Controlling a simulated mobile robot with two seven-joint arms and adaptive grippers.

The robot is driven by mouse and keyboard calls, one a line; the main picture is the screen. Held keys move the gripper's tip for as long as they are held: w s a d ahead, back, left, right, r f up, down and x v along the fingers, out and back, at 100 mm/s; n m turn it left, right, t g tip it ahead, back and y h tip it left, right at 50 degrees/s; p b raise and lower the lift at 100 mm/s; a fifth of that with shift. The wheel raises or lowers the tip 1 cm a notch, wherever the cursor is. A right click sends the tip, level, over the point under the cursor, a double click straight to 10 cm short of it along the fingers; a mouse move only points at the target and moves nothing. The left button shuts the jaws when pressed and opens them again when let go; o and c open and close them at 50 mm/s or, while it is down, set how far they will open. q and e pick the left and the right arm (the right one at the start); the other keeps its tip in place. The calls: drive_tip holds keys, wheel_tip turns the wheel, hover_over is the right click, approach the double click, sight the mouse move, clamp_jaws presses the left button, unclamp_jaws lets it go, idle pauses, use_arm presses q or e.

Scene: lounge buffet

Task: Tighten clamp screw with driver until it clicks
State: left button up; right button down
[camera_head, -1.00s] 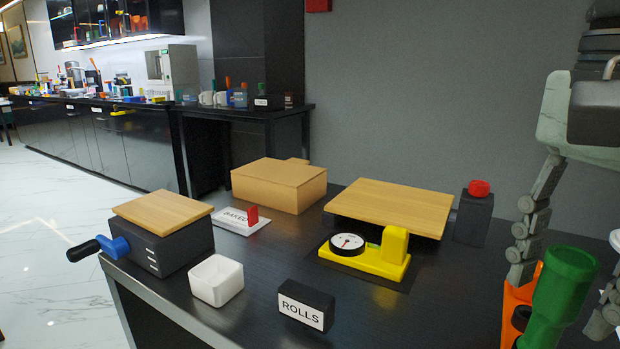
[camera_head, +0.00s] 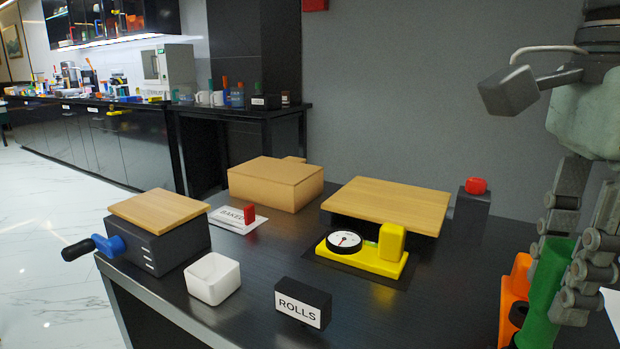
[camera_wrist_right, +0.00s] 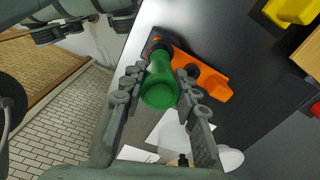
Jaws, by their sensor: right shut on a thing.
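The green driver (camera_head: 545,297) stands at the right front of the dark table, beside an orange holder (camera_head: 515,285). My right gripper (camera_head: 556,285) is shut on the driver, with a finger on each side. In the right wrist view the green driver (camera_wrist_right: 160,85) lies between the fingers, and the orange holder (camera_wrist_right: 207,78) is just beyond it. Whether the driver still sits in the holder is hidden. A yellow fixture (camera_head: 365,258) with a round dial is at mid table. I cannot make out which part is the clamp screw. My left gripper is not in view.
A wooden board (camera_head: 388,204) and cardboard box (camera_head: 276,184) stand at the back. A dark post with a red top (camera_head: 476,186) is behind right. A cranked box (camera_head: 158,243), white cup (camera_head: 213,278) and ROLLS sign (camera_head: 303,303) are left and front.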

drive_tip(key=shift+m, duration=1.1)
drive_tip(key=c, duration=1.1)
unclamp_jaws()
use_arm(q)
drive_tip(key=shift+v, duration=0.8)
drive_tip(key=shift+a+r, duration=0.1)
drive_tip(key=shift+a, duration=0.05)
use_arm(e)
drive_tip(key=shift+c, duration=0.3)
drive_tip(key=shift+r+p, duration=2.3)
drive_tip(key=shift+r, duration=0.75)
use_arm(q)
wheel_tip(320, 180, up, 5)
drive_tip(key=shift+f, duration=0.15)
use_arm(e)
wheel_tip(320, 180, up, 12)
